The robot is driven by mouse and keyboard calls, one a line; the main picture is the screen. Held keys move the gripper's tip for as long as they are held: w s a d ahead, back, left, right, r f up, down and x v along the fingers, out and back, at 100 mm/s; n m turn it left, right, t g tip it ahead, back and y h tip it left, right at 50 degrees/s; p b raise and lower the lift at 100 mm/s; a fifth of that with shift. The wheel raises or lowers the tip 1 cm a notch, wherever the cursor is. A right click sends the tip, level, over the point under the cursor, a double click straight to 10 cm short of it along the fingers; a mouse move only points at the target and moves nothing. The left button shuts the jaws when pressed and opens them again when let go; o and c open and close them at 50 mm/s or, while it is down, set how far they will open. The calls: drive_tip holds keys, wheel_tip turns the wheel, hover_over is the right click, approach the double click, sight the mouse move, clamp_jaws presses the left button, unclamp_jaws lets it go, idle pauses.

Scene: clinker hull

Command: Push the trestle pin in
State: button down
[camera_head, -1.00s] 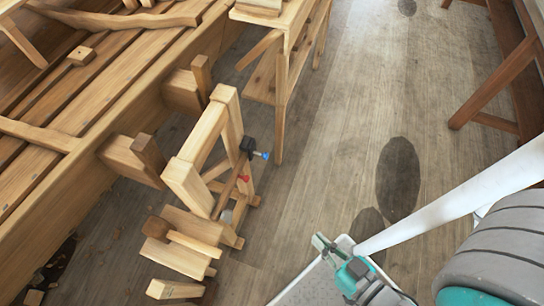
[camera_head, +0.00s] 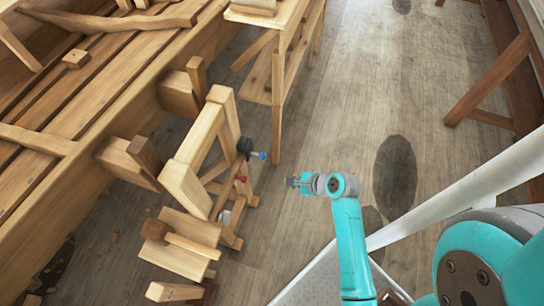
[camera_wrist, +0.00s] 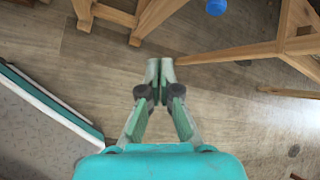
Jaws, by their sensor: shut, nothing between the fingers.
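The wooden trestle (camera_head: 203,136) stands beside the hull in the head view. On its near side are a black block (camera_head: 244,145) with a blue knob (camera_head: 262,155) sticking out to the right, a red knob (camera_head: 241,179) lower down, and a small grey piece (camera_head: 224,217) near the bottom. I cannot tell which of these is the pin. My gripper (camera_head: 290,182) is shut and empty, right of the trestle and apart from it. In the wrist view my gripper (camera_wrist: 160,63) points over bare floor, and the blue knob (camera_wrist: 216,6) shows at the top edge.
The planked hull (camera_head: 90,110) fills the left. A wooden bench (camera_head: 277,75) stands behind the trestle, and a brown trestle table (camera_head: 495,75) at the far right. Plank floor (camera_head: 330,110) lies clear between them. Wooden legs (camera_wrist: 295,45) show at the upper right in the wrist view.

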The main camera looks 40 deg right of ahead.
sight(264, 155)
drive_tip(key=w+d+r+m+y, duration=0.25)
drive_tip(key=d+r+m, duration=0.2)
drive_tip(key=d, duration=0.35)
drive_tip(key=w+r+x, duration=0.1)
drive_tip(key=x, duration=1.2)
drive_tip(key=shift+w+a+r, duration=0.2)
drive_tip(key=shift+w+a, duration=0.25)
drive_tip(key=shift+w, duration=0.05)
drive_tip(key=shift+w+a, duration=0.4)
drive_tip(key=shift+w, duration=0.2)
drive_tip(key=shift+w+a, duration=0.35)
drive_tip(key=shift+w, duration=0.3)
